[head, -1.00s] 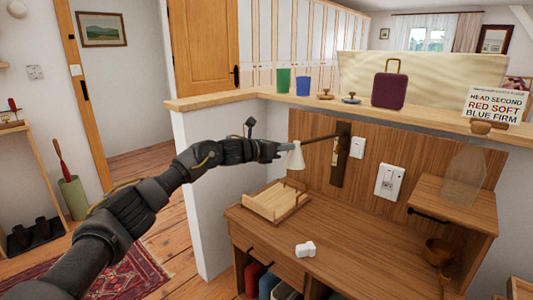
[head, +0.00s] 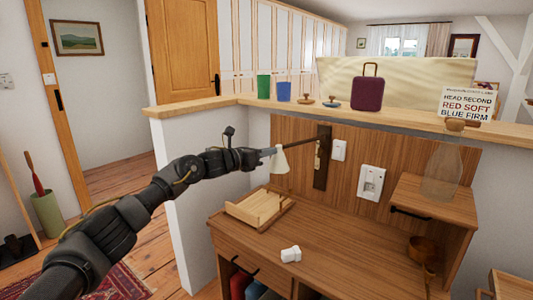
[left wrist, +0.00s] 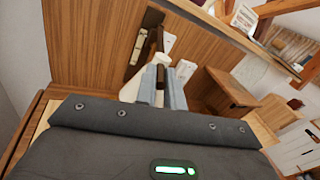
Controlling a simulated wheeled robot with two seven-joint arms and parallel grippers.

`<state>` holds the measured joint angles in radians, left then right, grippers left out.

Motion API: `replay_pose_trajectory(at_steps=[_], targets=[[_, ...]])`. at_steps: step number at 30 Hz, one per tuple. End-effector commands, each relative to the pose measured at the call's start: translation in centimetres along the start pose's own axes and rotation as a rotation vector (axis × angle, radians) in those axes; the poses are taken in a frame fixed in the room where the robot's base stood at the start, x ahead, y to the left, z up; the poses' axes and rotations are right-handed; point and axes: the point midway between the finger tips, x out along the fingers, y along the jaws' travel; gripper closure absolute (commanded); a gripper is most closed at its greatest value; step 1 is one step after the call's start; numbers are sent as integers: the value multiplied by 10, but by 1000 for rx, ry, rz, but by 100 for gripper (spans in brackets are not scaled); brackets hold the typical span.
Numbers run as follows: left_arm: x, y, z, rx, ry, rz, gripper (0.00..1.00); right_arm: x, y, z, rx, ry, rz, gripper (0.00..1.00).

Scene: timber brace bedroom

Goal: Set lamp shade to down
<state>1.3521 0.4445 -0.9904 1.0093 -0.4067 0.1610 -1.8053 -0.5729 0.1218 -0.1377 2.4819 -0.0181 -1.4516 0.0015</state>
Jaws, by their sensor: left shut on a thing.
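The lamp shade (head: 280,161) is a small white cone on a thin dark arm that reaches out from a dark wall plate (head: 322,160). In the head view its wide end points downward, with a slight tilt. My left gripper (head: 270,152) is at the shade's upper part, its fingers closed on it. In the left wrist view the blue-grey fingers (left wrist: 164,88) stand close together, with white parts of the shade (left wrist: 130,90) showing beside them. The fingers hide part of the shade. My right gripper is in no view.
Below the lamp is a wooden desk (head: 345,250) with a wooden tray (head: 258,207) and a small white object (head: 291,254). A ledge (head: 420,127) above holds cups, a purple case (head: 368,92) and a sign. A glass bottle (head: 443,172) stands on the right shelf.

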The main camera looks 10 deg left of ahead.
Motion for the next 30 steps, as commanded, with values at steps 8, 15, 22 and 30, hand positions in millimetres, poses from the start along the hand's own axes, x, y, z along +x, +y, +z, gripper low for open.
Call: replay_pose_trajectory(at_steps=[8,15,22,30], targets=[[0,0,2,0,-3,0,67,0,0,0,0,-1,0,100],[-2,0,1,0,-2,0,67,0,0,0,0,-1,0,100],[-31,1,0,2,-2,0,67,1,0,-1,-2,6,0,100],[-84,0,0,2,-2,1,67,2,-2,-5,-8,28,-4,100]])
